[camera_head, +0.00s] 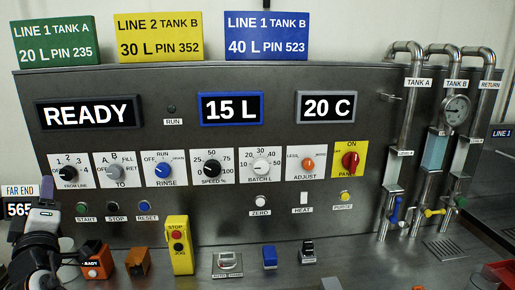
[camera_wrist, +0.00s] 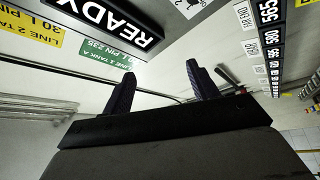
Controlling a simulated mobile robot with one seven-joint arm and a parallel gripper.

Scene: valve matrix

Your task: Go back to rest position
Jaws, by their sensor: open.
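My gripper shows at the lower left of the head view (camera_head: 45,210), partly cut off by the picture's edge, left of the control panel (camera_head: 290,222). In the wrist view its two dark fingers (camera_wrist: 160,88) stand wide apart with nothing between them. Beyond them are the green LINE 1 TANK A sign (camera_wrist: 108,53) and the READY display (camera_wrist: 100,18), seen tilted. No held object shows.
The panel carries several knobs, including the red PANEL knob (camera_head: 350,161). On the ledge stand an orange READY box (camera_head: 95,262), a yellow STOP/JOG pendant (camera_head: 179,246) and small switches. Tank pipes (camera_head: 408,120) rise at the right. A FAR END number board (camera_head: 18,209) is at the left.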

